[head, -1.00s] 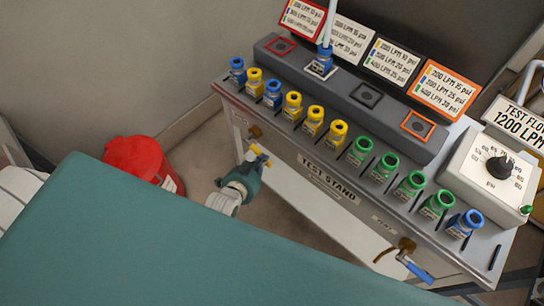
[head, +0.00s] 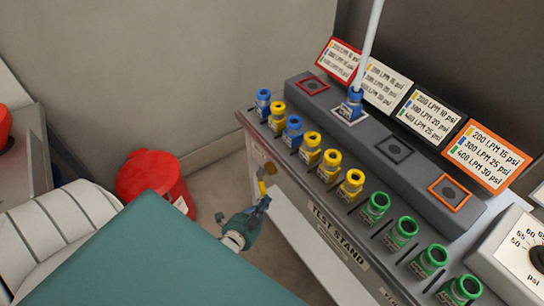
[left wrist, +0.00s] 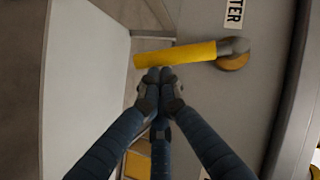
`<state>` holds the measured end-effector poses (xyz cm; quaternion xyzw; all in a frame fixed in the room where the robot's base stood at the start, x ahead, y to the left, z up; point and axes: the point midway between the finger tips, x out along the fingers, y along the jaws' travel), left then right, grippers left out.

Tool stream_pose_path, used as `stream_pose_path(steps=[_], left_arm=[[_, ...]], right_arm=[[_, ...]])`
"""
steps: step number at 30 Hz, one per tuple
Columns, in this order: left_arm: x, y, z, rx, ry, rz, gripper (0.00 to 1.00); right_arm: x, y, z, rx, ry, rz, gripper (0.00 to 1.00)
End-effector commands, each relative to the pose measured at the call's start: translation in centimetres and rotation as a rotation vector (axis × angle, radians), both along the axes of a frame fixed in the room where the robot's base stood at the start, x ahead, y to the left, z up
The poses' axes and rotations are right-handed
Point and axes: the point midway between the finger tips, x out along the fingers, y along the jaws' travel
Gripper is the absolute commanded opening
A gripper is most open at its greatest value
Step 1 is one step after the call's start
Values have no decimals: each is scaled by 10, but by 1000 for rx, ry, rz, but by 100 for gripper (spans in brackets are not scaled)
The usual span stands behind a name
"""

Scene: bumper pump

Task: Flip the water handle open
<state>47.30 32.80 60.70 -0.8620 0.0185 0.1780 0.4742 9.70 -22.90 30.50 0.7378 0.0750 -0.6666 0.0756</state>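The yellow water handle (head: 262,187) hangs from a brass valve (head: 270,168) on the front of the grey test stand. In the left wrist view the handle (left wrist: 178,54) lies across the picture, joined at its right end to a grey elbow and the round brass fitting (left wrist: 233,62). A partly cut-off label (left wrist: 234,14) reading "TER" is beside it. My left gripper (head: 262,202) is at the handle's lower end. In the left wrist view its fingertips (left wrist: 160,80) are close together, at the handle's edge, with nothing seen between them. I cannot tell whether they touch it. My right gripper is out of view.
The test stand's top (head: 375,220) carries several blue, yellow and green fittings. A red bucket (head: 152,178) stands on the floor at left. A pale hose (head: 369,45) rises from a blue fitting in the sloped panel. Floor shows between bucket and stand.

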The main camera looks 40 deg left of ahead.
Motion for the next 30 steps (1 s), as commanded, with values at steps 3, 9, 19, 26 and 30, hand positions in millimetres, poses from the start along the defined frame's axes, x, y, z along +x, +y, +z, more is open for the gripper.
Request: stream_pose_path(steps=[3, 9, 19, 26, 30], left_arm=[[2, 6, -5, 0, 0, 1, 0], [4, 14, -9, 1, 2, 2, 0], [5, 17, -10, 0, 2, 3, 0], [5, 17, -10, 0, 2, 3, 0], [5, 17, -10, 0, 2, 3, 0]], right_arm=[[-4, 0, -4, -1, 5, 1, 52], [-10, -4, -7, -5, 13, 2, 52], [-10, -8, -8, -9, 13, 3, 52], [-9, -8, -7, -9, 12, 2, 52], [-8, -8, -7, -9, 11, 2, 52]])
